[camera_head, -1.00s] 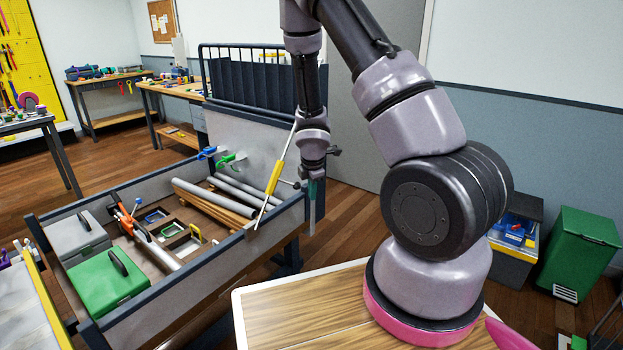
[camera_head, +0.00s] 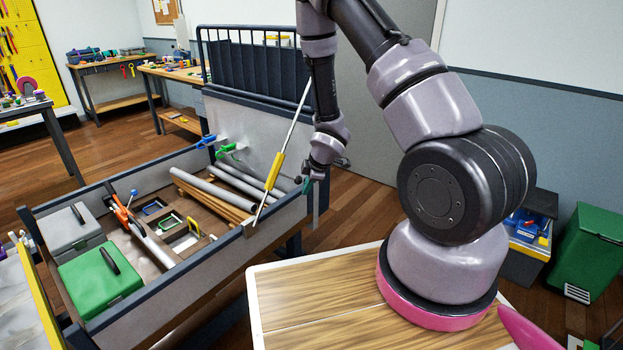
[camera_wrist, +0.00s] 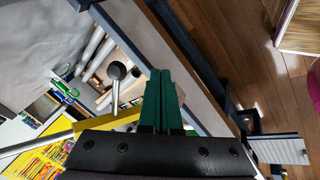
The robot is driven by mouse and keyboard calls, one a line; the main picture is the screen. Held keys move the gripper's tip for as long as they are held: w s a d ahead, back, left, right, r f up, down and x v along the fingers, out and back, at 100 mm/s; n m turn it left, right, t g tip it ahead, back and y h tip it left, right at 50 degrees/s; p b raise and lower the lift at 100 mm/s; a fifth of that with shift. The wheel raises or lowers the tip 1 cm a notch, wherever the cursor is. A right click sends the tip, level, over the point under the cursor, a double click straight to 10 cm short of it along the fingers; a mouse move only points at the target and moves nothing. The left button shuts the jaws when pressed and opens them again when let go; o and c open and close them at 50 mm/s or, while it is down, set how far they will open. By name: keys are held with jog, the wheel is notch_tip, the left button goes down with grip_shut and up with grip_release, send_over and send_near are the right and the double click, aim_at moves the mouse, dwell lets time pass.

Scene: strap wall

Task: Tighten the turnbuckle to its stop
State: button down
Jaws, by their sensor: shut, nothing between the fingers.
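The turnbuckle (camera_head: 274,171) has a yellow body between two thin metal rods and slants across the near right corner of the strap wall's cart. In the wrist view its yellow body (camera_wrist: 98,124) runs at the lower left, with a rod leaving it to the left. A short metal lever with a dark ball knob (camera_wrist: 116,70) stands up from the body. My gripper (camera_wrist: 161,74) has green fingers pressed together with nothing between them. The fingertips are just right of the knob in the wrist view, apart from it. In the head view my gripper (camera_head: 307,187) is right of the yellow body.
The cart (camera_head: 200,268) holds a green box (camera_head: 100,282), a grey box (camera_head: 68,235), grey pipes (camera_head: 213,192) and clamps. Its rim lies below my fingers. A wooden-topped surface (camera_head: 320,290) is in front. A green bin (camera_head: 590,252) stands at the right.

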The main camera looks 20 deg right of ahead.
aim_at(301, 181)
jog(key=shift+w+a, duration=0.2)
jog(key=shift+w, duration=1.9)
jog(key=shift+w+d+f+n+y, duration=0.1)
jog(key=shift+w+n+y, duration=0.25)
jog(key=shift+w, duration=0.2)
jog(key=shift+w+d+f+n+y, duration=0.1)
jog(key=shift+w+n+y, duration=0.2)
jog(key=shift+w, duration=0.2)
